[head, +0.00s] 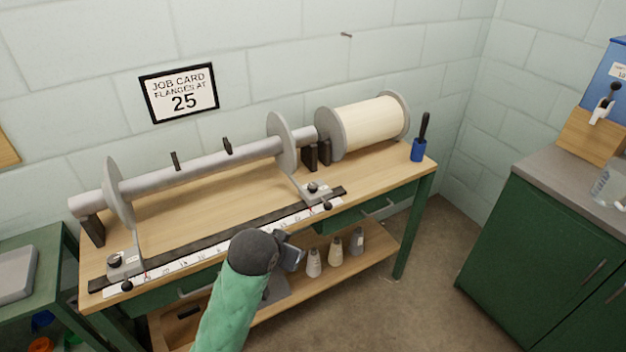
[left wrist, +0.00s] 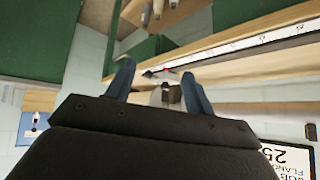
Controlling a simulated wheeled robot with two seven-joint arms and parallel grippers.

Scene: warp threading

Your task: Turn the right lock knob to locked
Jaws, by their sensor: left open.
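The right flange (head: 281,143) stands on the winding beam, with its foot reaching the front scale rail (head: 215,240). On that foot sit a round silver-and-dark knob (head: 312,187) and a small black knob (head: 327,206) at the rail. I cannot tell their lock setting. My left gripper (head: 292,252) is in front of the bench, below and left of these knobs, apart from them. In the left wrist view, its two fingers (left wrist: 157,74) are spread and empty. A grey-and-dark knob part (left wrist: 168,95) and a red pointer (left wrist: 167,70) show beyond them. My right gripper is out of view.
The left flange (head: 118,193) has similar knobs (head: 115,260). A white spool (head: 370,122) and a blue cup with a dark handle (head: 418,150) stand at the bench's right. Several cones (head: 335,252) stand on the lower shelf. A green cabinet (head: 540,250) is at right; floor between is clear.

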